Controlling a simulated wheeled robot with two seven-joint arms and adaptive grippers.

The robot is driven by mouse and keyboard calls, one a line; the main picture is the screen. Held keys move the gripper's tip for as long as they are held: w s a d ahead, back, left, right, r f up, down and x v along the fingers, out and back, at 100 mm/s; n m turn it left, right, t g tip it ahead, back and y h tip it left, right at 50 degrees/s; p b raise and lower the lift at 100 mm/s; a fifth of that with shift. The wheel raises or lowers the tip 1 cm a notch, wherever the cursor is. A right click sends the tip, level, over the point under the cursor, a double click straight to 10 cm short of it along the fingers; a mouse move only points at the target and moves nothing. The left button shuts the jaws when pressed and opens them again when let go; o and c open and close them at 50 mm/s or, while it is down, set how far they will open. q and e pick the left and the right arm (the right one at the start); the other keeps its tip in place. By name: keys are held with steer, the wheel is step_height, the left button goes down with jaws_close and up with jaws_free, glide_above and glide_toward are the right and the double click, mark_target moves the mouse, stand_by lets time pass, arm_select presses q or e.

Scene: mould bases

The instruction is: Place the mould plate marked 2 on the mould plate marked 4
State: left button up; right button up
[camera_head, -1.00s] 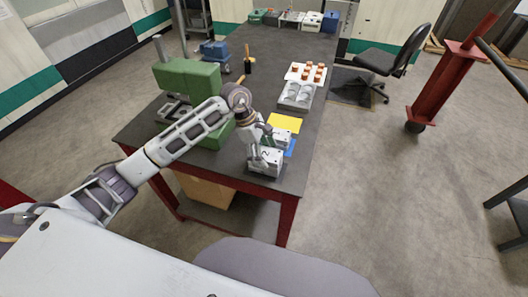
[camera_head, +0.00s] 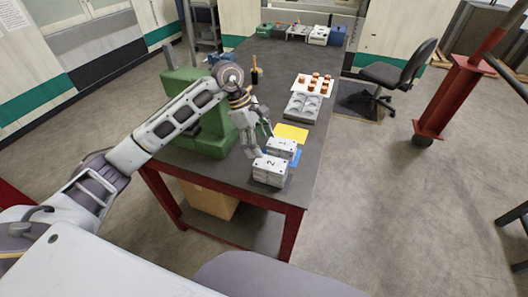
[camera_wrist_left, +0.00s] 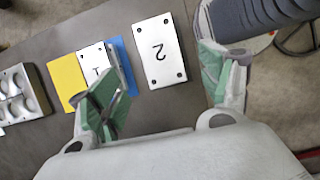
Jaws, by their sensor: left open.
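The mould plate marked 2 (camera_head: 272,163) is pale metal and lies flat at the near end of the bench. Its mark and corner holes show in the left wrist view (camera_wrist_left: 160,50). Its side shows lines; the plate marked 4 cannot be made out, and I cannot tell whether it lies beneath. My left gripper (camera_head: 261,141) is open and empty, just behind and above this block.
A second metal plate (camera_head: 282,145), its mark partly hidden by a finger in the wrist view, is beside a blue sheet (camera_head: 296,156) and a yellow sheet (camera_head: 291,133).

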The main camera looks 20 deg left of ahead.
arm_select(q)
steer(key=shift+v, duration=1.7)
